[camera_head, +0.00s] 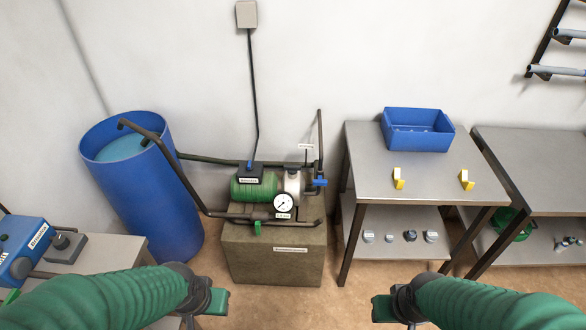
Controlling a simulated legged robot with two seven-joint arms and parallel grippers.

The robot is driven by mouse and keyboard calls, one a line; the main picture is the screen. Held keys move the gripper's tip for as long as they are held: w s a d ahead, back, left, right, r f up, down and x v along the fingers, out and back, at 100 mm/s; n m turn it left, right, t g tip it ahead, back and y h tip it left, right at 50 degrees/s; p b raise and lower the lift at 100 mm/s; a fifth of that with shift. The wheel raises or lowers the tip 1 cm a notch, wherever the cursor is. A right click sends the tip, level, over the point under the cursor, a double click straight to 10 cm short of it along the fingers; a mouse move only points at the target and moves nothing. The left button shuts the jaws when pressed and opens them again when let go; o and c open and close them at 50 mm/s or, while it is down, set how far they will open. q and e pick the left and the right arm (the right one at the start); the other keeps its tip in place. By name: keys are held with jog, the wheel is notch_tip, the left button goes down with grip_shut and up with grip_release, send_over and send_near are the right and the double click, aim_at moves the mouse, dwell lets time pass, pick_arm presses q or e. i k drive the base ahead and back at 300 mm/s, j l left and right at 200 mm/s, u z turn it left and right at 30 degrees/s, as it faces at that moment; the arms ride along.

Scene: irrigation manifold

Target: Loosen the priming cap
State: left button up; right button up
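The green pump (254,188) with its pale metal head (293,182) sits on a concrete block at the middle of the view. A small label (305,146) stands on a stalk above the pump head. The priming cap is too small to make out for sure. A round gauge (283,203) is in front of the pump head. My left gripper (216,301) is low in the foreground, left of the block and apart from the pump. My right gripper (383,308) is low in the foreground, right of the block. Neither visibly holds anything; finger gaps do not show.
A blue water barrel (165,215) stands left of the concrete block (270,262). Dark pipes (180,180) run between barrel and pump. A blue valve handle (320,183) is right of the pump. A metal table (430,175) with a blue bin (418,142) and yellow holders stands right.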

aim_at(292, 170)
jog(key=i+l+u, duration=0.25)
jog(key=i+l, duration=1.45)
jog(key=l, duration=0.1)
